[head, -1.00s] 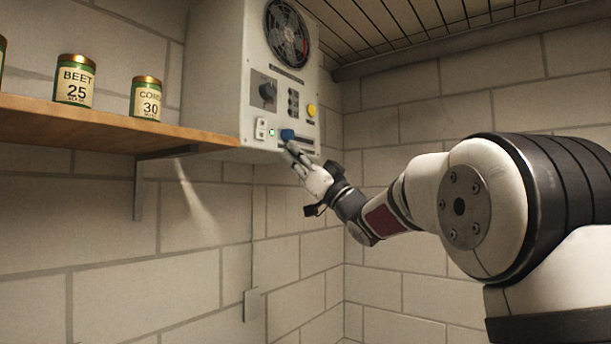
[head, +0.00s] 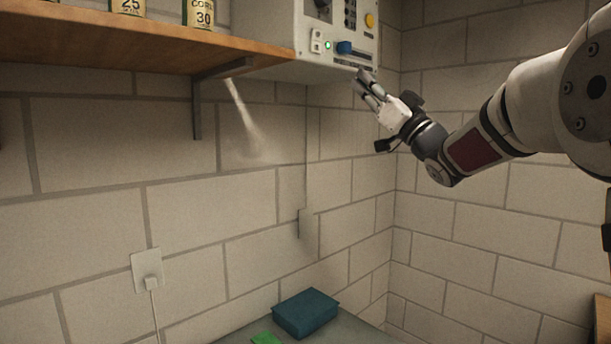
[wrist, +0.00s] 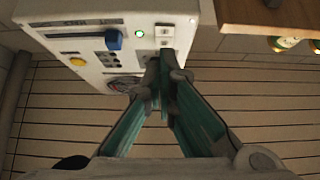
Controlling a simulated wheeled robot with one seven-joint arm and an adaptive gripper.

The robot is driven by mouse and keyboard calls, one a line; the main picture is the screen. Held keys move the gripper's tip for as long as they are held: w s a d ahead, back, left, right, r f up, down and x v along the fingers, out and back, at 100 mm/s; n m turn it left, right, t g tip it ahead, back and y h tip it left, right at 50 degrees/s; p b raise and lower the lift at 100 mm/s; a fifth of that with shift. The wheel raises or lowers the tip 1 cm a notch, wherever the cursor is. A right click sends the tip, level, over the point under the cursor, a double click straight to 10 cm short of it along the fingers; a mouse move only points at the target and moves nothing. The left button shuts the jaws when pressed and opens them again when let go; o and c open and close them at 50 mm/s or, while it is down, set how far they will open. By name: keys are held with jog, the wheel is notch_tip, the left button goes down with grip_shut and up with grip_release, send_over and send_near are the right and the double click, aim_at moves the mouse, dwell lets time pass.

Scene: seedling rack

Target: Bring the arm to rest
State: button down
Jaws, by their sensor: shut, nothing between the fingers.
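My gripper (head: 361,79) is shut and empty in the head view, at the end of my raised arm. Its fingertips point up and left, just below and in front of the lower right corner of a white control box (head: 285,68) on the wall. In the wrist view my gripper (wrist: 160,65) shows its fingers meeting at the tips, with the control box (wrist: 85,50) beyond them. The box carries a blue slider knob (head: 344,47), a lit green lamp (head: 327,45) and a yellow button (head: 370,20).
A wooden shelf (head: 130,45) with several labelled tins, one marked CORN 30 (head: 203,14), is at the upper left. A teal box (head: 306,313) and a green item (head: 266,339) lie on a grey surface below.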

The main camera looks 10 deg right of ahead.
jog(key=s+d+f+m+g+h, duration=0.3)
jog(key=s+f+m+g+h, duration=0.45)
jog(key=s+f+h, duration=0.8)
jog(key=s+a+f+g, duration=0.2)
jog(key=s+f+g, duration=0.2)
jog(key=s+f, duration=0.6)
jog(key=s+a+f+g, duration=0.2)
jog(key=s+f+g, duration=0.2)
jog(key=s+f, duration=0.7)
jog(key=s, duration=0.2)
jog(key=shift+s+a, duration=0.25)
jog(key=shift+s, duration=0.1)
jog(key=shift+f+n+y, duration=0.1)
jog(key=shift+n+y, duration=0.15)
